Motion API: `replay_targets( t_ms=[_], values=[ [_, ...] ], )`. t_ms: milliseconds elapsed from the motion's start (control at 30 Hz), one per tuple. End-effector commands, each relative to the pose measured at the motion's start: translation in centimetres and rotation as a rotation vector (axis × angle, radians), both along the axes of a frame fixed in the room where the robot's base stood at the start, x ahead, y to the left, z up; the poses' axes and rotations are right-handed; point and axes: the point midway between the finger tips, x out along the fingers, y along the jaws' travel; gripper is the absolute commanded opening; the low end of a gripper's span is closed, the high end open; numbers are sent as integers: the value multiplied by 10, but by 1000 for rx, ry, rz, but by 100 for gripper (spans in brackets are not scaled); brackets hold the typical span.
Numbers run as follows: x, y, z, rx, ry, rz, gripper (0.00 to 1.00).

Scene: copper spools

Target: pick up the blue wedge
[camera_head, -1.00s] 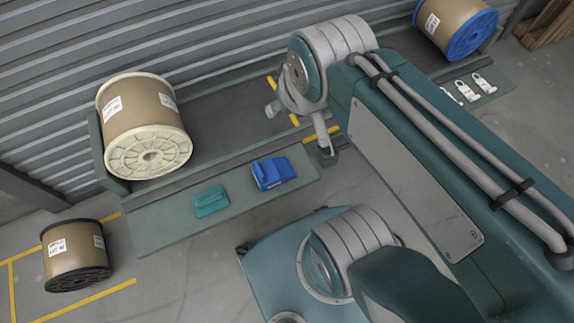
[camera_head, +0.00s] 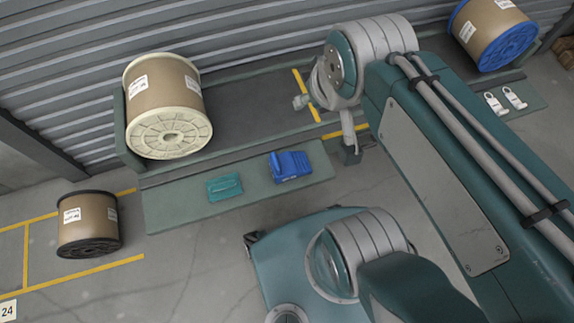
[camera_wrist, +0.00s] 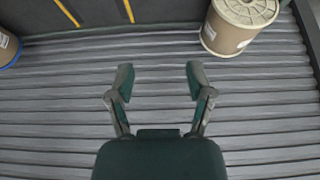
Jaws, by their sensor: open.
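The blue wedge (camera_head: 290,166) lies on a low grey-green platform (camera_head: 165,217) in the head view, near its right end. A teal block (camera_head: 224,186) lies to its left, apart from it. My arm's wrist end shows up and to the right of the wedge in the head view. In the wrist view my gripper (camera_wrist: 159,80) is open and empty, with its two fingers spread in front of a corrugated grey wall. The wedge does not show in the wrist view.
A cream-flanged spool (camera_head: 165,105) stands in a shelf bay behind the platform; it also shows in the wrist view (camera_wrist: 232,35). A black-flanged spool (camera_head: 88,225) stands on the floor at left. A blue-flanged spool (camera_head: 490,32) and white tags (camera_head: 505,101) are at upper right.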

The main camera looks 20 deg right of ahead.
Motion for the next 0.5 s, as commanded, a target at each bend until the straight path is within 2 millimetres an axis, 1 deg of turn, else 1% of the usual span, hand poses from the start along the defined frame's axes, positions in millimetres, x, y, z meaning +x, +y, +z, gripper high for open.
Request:
replay_targets(
  t_ms=[367,400,500],
  values=[
    [0,0,0,0,0,0,67],
    [0,0,0,0,0,0,66],
    [4,0,-2,1,9,0,66]
  ],
)
